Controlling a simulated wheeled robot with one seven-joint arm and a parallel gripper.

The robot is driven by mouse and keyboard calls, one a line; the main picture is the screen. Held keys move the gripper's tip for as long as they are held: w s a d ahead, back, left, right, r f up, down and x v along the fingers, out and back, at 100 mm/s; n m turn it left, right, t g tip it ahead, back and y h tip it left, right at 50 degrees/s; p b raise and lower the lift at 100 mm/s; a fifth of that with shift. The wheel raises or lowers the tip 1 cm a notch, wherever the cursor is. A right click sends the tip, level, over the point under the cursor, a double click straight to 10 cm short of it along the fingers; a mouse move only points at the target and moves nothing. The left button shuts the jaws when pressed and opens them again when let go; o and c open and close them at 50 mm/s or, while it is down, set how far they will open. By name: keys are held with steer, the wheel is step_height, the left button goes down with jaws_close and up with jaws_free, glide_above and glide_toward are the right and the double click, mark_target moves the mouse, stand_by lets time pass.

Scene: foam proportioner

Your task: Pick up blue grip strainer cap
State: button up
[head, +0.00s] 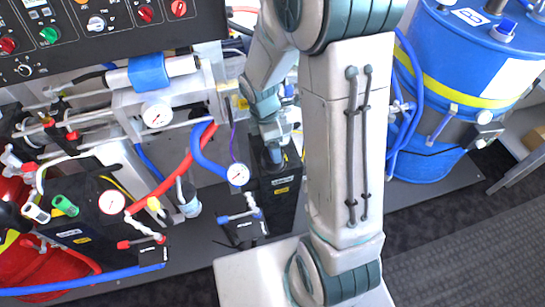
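A blue grip (149,73) wraps a white horizontal cylinder on the machine at the upper left. It may be the strainer cap, but I cannot tell for sure. My gripper (274,153) points down over a dark block (276,196) with a yellow label, right of the blue grip and lower in the picture. The gripper is small and partly hidden by my arm. I cannot tell whether its fingers are apart or hold anything.
A control panel (75,42) with coloured knobs stands at the upper left. Red hose (177,170) and blue hose (205,160) loop left of my gripper, near a gauge (238,174). A blue drum (465,60) stands right. The grey floor (450,255) at lower right is clear.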

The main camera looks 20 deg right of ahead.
steer(key=shift+w+d+f, duration=0.1)
steer(key=shift+d+f, duration=0.1)
steer(key=shift+f, duration=1.6)
steer(key=shift+w+d+f, duration=0.1)
steer(key=shift+d+f, duration=0.1)
steer(key=shift+f, duration=1.55)
steer(key=c, duration=1.1)
